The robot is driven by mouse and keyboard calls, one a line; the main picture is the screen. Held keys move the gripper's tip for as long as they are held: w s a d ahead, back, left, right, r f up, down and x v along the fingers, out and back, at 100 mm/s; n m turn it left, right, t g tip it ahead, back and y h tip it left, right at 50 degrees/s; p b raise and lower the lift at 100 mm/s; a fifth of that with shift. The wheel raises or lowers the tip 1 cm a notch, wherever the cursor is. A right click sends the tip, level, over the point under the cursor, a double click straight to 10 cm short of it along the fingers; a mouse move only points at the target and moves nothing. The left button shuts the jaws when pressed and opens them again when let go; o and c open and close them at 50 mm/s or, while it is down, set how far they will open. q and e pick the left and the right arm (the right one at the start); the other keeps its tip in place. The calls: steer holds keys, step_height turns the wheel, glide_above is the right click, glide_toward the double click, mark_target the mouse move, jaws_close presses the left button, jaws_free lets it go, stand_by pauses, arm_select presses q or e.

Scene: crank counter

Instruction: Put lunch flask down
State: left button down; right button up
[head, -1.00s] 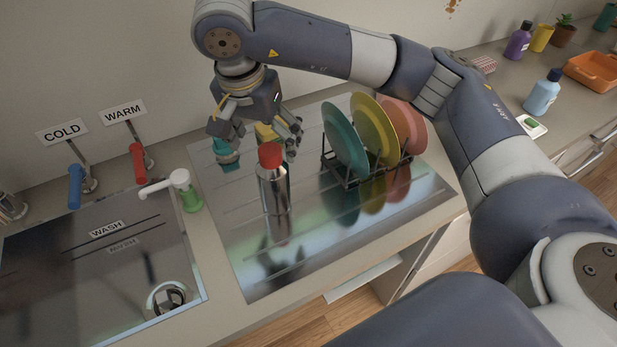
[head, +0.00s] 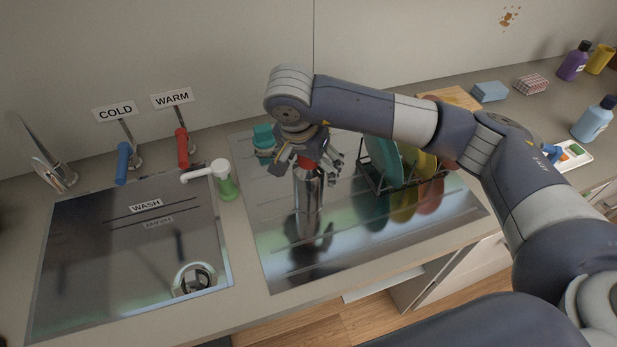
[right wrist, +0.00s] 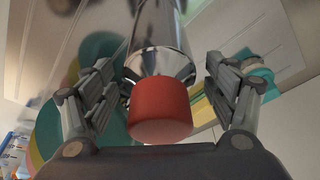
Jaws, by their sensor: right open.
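The lunch flask (head: 309,192) is a shiny steel cylinder with a red cap. It stands upright on the mirror-like drainboard (head: 272,215). My right gripper (head: 316,168) is at the top of the flask and hides most of its cap in the head view. In the right wrist view the red cap (right wrist: 160,108) and steel body lie between the two spread fingers (right wrist: 165,85). Gaps show on both sides, so the gripper is open around the flask. My left gripper is not in view.
A teal cup (head: 264,138) stands just left of the right gripper. A rack with teal, yellow and red plates (head: 384,160) is close on the right. The drainboard's front is clear.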

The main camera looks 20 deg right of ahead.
steer(key=shift+w+d+f, duration=0.15)
steer(key=shift+d+f, duration=0.05)
steer(key=shift+f, duration=0.45)
steer(key=shift+c, duration=1.3)
steer(key=c, duration=1.3)
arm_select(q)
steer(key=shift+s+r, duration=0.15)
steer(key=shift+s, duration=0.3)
arm_select(e)
steer(key=shift+r, duration=0.15)
